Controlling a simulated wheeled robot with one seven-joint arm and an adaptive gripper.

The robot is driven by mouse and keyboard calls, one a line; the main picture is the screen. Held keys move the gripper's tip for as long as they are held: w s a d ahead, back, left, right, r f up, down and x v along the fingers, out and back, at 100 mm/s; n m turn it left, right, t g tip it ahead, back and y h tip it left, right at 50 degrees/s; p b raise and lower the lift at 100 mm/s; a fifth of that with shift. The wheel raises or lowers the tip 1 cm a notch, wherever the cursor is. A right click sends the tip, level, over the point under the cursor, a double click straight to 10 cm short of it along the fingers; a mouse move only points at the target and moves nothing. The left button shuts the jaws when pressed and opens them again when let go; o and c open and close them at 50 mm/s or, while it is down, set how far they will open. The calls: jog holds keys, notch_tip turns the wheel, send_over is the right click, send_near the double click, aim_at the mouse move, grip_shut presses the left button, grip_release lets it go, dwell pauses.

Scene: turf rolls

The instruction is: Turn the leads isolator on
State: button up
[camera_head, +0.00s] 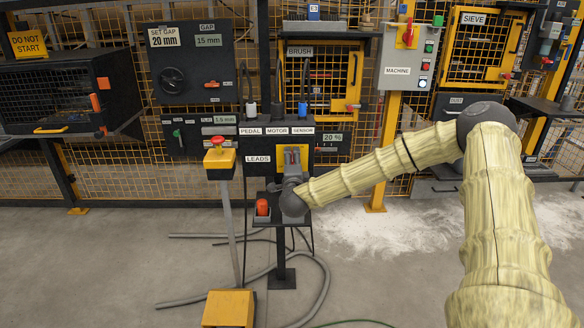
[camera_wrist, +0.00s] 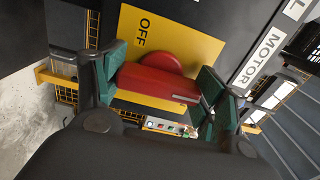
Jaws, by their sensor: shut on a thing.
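The leads isolator is a yellow plate (camera_wrist: 185,38) with a red rotary handle (camera_wrist: 160,82), seen close in the wrist view. The word OFF is printed on the plate, beside the handle. My gripper (camera_wrist: 161,78) has its green pads on both sides of the handle and is shut on it. In the head view the yellow plate (camera_head: 292,152) sits on a black box right of the LEADS label (camera_head: 258,158). My gripper (camera_head: 292,180) is in front of it and hides the handle there. Any ON mark is hidden.
A yellow post box with a red button (camera_head: 219,157) stands just left of the LEADS box. A red-orange part (camera_head: 262,207) is on the shelf below. PEDAL, MOTOR and SENSOR labels (camera_head: 277,131) are above. Hoses (camera_head: 322,290) lie on the floor.

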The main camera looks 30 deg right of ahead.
jog(key=shift+d+f+m, duration=0.1)
jog(key=shift+m, duration=0.2)
jog(key=o, duration=1)
jog(key=shift+s+d, duration=0.1)
jog(key=shift+a, duration=0.2)
jog(key=shift+s+a, duration=0.15)
jog(key=shift+s, duration=0.05)
jog(key=v, duration=1.1)
jog(key=shift+s, duration=0.2)
